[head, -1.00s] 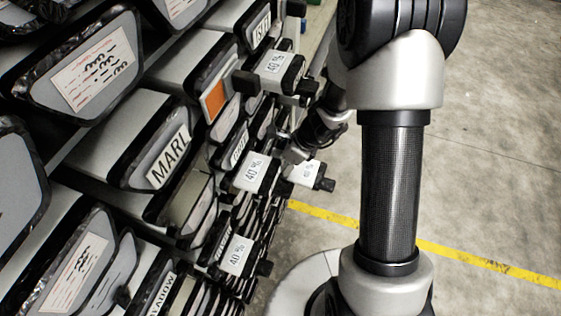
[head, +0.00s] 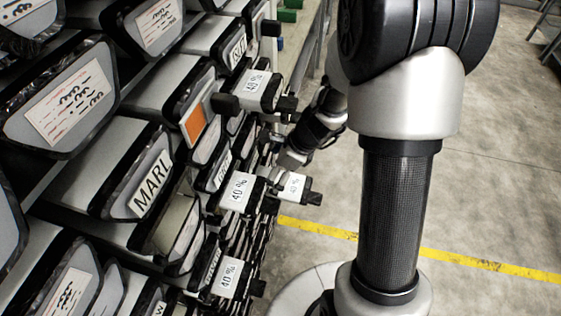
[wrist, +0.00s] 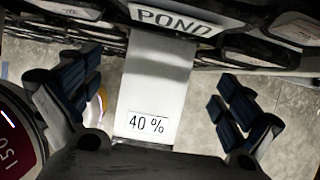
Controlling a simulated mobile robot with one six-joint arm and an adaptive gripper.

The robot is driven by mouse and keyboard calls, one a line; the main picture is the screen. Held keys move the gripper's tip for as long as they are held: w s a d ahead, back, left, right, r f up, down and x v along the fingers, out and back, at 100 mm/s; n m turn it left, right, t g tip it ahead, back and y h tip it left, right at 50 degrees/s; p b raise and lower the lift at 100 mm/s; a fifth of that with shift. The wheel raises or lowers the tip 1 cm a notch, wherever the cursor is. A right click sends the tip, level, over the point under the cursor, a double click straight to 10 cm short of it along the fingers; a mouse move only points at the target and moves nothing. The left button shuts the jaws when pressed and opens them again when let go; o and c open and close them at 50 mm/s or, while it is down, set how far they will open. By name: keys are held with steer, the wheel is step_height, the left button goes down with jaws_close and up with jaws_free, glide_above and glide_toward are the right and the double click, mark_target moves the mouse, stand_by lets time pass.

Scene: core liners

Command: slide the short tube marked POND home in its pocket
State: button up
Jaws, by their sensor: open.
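The plate marked POND (wrist: 172,20) is at the top of the wrist view. A pale, flat-sided piece labelled 40 % (wrist: 150,90) runs from just below it down toward my gripper. My gripper (wrist: 160,80) is open, with one dark blue-padded finger on each side of this piece and a visible gap on both sides. In the head view, the end of my arm (head: 290,160) is beside the rack, close to a pale 40 % piece (head: 291,186). The fingers are not clear there, and I cannot read POND in that view.
The rack holds tightly packed tubes, including one marked MARL (head: 150,185). Other 40 % pieces stick out close by, above (head: 257,84), beside (head: 240,190) and below (head: 228,277). A round dark object marked 150 (wrist: 12,145) is at the wrist view's left edge. Open floor lies right.

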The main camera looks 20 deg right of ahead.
steer(key=v, duration=0.6)
steer(key=shift+f, duration=0.1)
steer(key=shift+c, duration=0.4)
